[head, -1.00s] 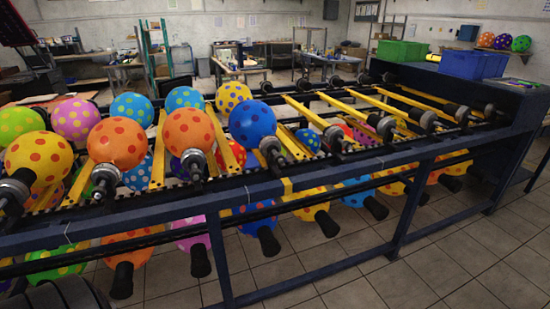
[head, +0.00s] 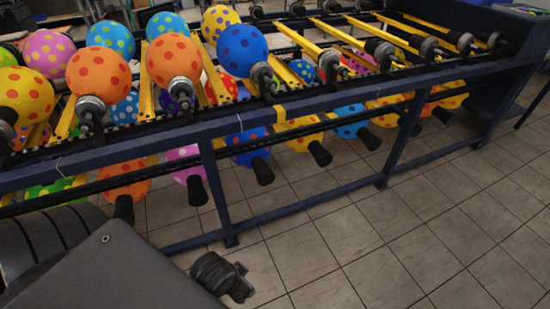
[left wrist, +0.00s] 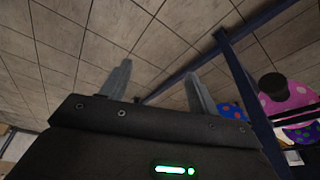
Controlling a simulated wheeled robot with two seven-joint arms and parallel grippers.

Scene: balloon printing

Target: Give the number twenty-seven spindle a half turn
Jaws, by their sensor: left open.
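Spindles with dark round ends carry dotted balloons along a dark blue rack. In the head view, one upper spindle (head: 265,77) bears a blue balloon (head: 243,50), and another (head: 182,91) bears an orange balloon (head: 173,60). Upper spindles further right (head: 380,52) are bare. A lower row hangs with black ends (head: 319,154) pointing toward me. I can read no number, so I cannot tell which spindle is twenty-seven. My left gripper (left wrist: 158,70) shows in the left wrist view, fingers apart and empty, over the floor and away from the balloons. My right gripper is not visible.
The rack's dark blue front rail (head: 235,128) and legs (head: 218,195) stand between me and the lower row. Yellow bars (head: 352,47) run across the rack. The tiled floor (head: 385,245) in front is clear. A pink dotted balloon (left wrist: 287,97) shows in the left wrist view.

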